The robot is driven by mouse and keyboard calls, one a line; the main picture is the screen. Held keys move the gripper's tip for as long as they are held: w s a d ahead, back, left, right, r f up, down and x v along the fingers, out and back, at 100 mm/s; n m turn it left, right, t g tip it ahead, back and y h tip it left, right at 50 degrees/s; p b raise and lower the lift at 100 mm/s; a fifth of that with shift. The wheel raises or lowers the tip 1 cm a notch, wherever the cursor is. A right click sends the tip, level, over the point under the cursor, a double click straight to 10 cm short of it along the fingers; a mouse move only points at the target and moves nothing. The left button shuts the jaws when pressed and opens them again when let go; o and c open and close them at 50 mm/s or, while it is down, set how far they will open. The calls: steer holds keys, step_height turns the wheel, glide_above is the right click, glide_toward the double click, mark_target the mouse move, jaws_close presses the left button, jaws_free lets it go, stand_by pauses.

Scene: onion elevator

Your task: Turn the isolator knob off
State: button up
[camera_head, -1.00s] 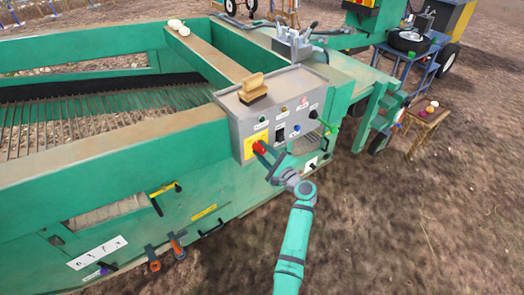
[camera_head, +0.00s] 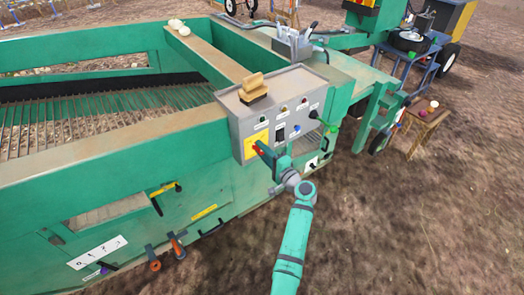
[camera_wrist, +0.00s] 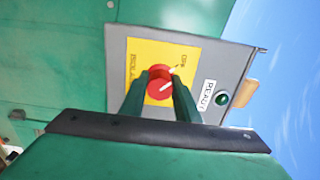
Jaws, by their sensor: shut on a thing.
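The red isolator knob (camera_wrist: 160,84) sits on a yellow plate (camera_wrist: 137,59) on the grey control panel. My gripper (camera_wrist: 159,92) is shut on the knob, one finger on each side of it. A white line crosses the knob, slanting toward a small dark label at the plate's upper right; the label is too small to read surely. In the head view my gripper (camera_head: 266,153) reaches the yellow plate (camera_head: 255,139) from the lower right and hides most of the knob.
The grey control box (camera_head: 234,110) carries other switches and lamps right of the yellow plate. A green lamp (camera_wrist: 222,99) shows near a white label in the wrist view. A wooden-handled brush (camera_head: 253,87) lies on the box. The green machine frame surrounds it; open soil lies at right.

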steer(key=shift+f, duration=0.1)
stand_by(0.4)
steer(key=o, duration=1)
steer(key=shift+o, duration=0.2)
steer(key=v, duration=1.1)
